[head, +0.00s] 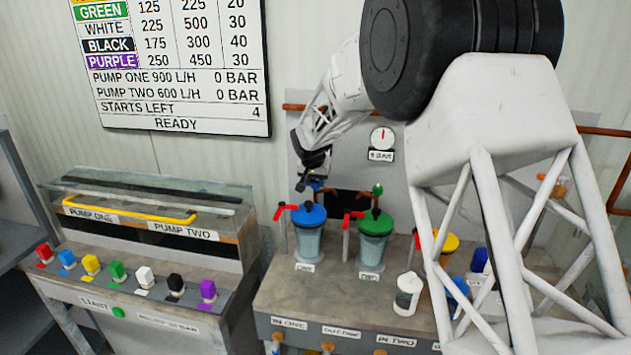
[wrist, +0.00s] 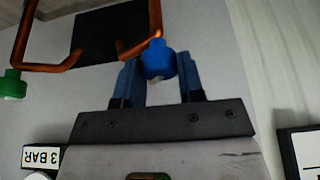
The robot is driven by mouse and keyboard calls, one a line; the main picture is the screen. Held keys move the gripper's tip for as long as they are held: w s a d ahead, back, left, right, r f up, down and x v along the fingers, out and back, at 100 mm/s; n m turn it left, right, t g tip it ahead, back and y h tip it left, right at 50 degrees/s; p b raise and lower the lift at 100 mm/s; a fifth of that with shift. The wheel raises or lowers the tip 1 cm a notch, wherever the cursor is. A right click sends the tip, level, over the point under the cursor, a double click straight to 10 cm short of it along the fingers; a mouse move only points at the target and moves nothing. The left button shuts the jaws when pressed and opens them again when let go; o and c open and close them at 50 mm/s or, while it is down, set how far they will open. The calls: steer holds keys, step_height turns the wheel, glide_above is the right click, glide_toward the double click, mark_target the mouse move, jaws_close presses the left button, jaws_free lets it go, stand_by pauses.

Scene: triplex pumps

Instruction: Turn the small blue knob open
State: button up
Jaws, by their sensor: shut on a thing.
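The small blue knob (wrist: 158,60) sits at the end of a copper pipe in the wrist view. My gripper (wrist: 160,75) has its two dark fingers on either side of the knob, shut on it. In the head view my gripper (head: 312,168) is at the back panel, above the blue-lidded vessel (head: 309,238). There the knob is mostly hidden by the gripper; a bit of blue shows just below the fingers. How far the knob is turned cannot be told.
A small green knob (head: 377,189) is to the right on the same panel; it shows in the wrist view (wrist: 13,84). A green-lidded vessel (head: 374,240) and red-handled levers stand close below. A gauge (head: 382,138) is on the panel. A white container (head: 408,293) stands on the bench.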

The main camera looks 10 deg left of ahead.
steer(key=m+h, duration=0.1)
steer(key=m, duration=0.1)
steer(key=m+h, duration=0.1)
steer(key=m, duration=0.2)
steer(key=shift+a+g, duration=0.1)
steer(key=shift+g, duration=0.2)
steer(key=shift+m+g+h, duration=0.4)
steer(key=shift+m+h, duration=0.2)
steer(key=shift+m, duration=1.4)
steer(key=o, duration=0.9)
steer(key=shift+r, duration=0.1)
steer(key=v, duration=0.7)
steer(key=shift+r, duration=0.3)
steer(key=shift+s+a, duration=0.1)
